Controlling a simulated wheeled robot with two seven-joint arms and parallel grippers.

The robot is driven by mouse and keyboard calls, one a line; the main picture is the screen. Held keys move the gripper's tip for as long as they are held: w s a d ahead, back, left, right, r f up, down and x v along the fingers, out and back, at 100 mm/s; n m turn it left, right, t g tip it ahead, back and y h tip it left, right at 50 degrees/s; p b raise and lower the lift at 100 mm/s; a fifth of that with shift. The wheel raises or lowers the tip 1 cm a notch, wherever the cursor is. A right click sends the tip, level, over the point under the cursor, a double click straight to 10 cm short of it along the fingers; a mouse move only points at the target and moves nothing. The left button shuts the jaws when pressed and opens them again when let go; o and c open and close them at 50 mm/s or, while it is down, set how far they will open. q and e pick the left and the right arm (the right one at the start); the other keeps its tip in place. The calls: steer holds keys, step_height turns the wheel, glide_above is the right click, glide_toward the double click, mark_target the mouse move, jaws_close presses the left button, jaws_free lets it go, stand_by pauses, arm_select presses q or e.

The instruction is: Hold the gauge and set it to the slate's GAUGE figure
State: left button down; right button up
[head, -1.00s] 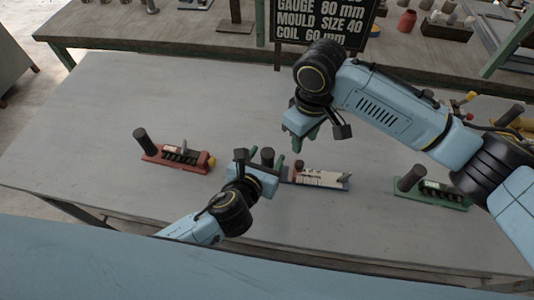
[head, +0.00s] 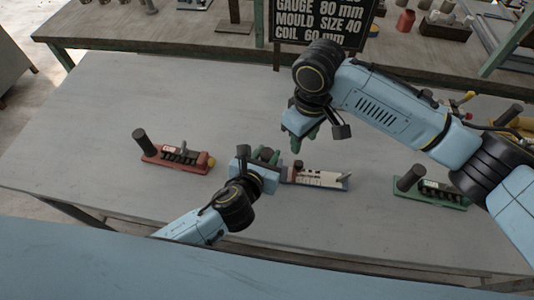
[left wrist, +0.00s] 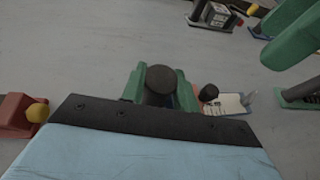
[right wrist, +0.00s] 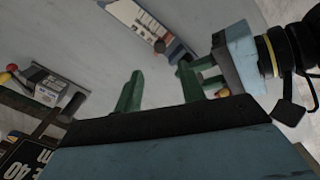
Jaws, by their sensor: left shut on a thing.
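The gauge (head: 320,180) is a blue base with a white scale plate and a red-brown slider, lying at the table's middle. It also shows in the right wrist view (right wrist: 130,14). My left gripper (head: 265,156) is shut on the gauge's dark upright handle (left wrist: 161,77) at its left end. The black slate (head: 328,22) at the back reads GAUGE 80 mm, MOULD SIZE 40 and COIL 60 mm; its top is cut off. My right gripper (head: 305,138) is open and empty above and behind the gauge (right wrist: 158,88). The slider's exact reading is too small to tell.
A red device (head: 178,158) with a dark post stands to the left, and a green one (head: 432,190) to the right. A back bench (head: 180,22) holds small items. My right arm hides part of the table's right side.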

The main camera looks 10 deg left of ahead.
mark_target(300, 163)
steer(key=shift+m, duration=0.7)
step_height(300, 163, down, 10)
steer(key=shift+r, duration=0.2)
jaws_close()
